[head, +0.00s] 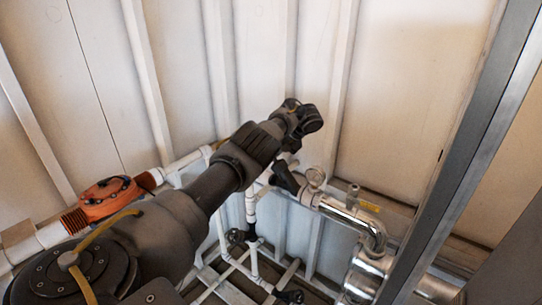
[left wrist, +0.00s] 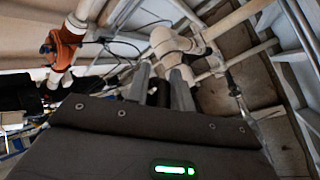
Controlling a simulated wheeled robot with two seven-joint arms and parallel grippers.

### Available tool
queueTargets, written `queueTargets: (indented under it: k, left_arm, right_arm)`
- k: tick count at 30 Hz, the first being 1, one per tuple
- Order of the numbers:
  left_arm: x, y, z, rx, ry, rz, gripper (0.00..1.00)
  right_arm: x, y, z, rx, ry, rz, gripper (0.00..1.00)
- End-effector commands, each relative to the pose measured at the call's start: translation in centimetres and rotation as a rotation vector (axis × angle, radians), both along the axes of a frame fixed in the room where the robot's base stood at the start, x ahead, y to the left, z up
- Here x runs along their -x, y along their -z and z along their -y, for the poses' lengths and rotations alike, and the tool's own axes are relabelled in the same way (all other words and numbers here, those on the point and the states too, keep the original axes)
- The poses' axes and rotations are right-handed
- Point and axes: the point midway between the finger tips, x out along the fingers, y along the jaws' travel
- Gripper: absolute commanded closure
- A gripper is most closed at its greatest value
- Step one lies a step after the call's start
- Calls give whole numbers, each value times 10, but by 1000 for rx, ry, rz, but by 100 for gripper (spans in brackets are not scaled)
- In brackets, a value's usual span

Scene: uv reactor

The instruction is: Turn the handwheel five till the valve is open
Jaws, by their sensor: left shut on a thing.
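My left gripper (left wrist: 161,86) shows in the left wrist view with its two grey fingers on either side of a dark piece (left wrist: 159,95). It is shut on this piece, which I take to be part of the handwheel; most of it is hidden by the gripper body. In the head view my left arm reaches from the lower left to the middle, and its fingers cannot be made out. A dark handle-like part (head: 285,178) shows just below the wrist, by the pipes. I cannot tell from these frames how far the valve is open. My right gripper is not in view.
An orange valve body (head: 106,199) sits on the white pipe at left. A grey metal post (head: 468,150) crosses the right side.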

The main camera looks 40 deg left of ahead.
Motion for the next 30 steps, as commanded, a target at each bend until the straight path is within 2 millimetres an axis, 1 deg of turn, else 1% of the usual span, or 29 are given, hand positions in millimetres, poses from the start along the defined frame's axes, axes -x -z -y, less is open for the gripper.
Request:
queueTargets:
  k: [1,12,13,15,30]
  left_arm:
    - [1,9,4,8,3,-10,100]
    - [1,9,4,9,1,-12,100]
    - [1,9,4,9,1,-12,74]
    - [1,9,4,9,1,-12,65]
    - [2,4,0,5,-4,-7,65]
  right_arm:
    - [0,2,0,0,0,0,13]
    - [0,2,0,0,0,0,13]
    - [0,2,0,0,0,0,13]
    - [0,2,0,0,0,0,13]
    - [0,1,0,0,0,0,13]
